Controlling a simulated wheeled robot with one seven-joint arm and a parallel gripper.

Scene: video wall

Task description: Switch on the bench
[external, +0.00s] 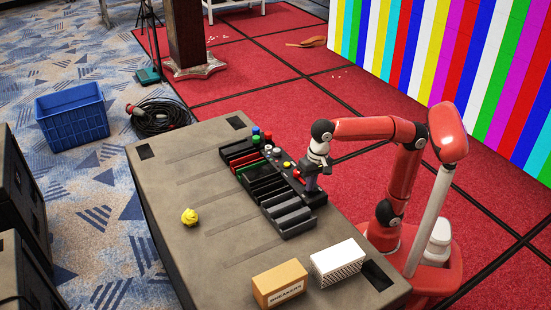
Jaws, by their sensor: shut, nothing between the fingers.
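The black bench unit (283,217) lies on the grey flight-case table. It has a row of dark slots, some with red or green strips, and a control strip (279,158) along its far right side. That strip carries several small knobs or buttons in red, yellow, white, blue and green. My gripper (311,188) points down over the right end of the control strip. It is shut and empty. It hides the part of the strip beneath it. I cannot tell whether it touches the strip, or which control is the switch.
The grey table (205,215) also holds a yellow duck (189,216), a cardboard box (280,284) and a white perforated box (338,262). A blue crate (72,118) and a coiled cable (160,116) lie on the floor. The table's left part is mostly clear.

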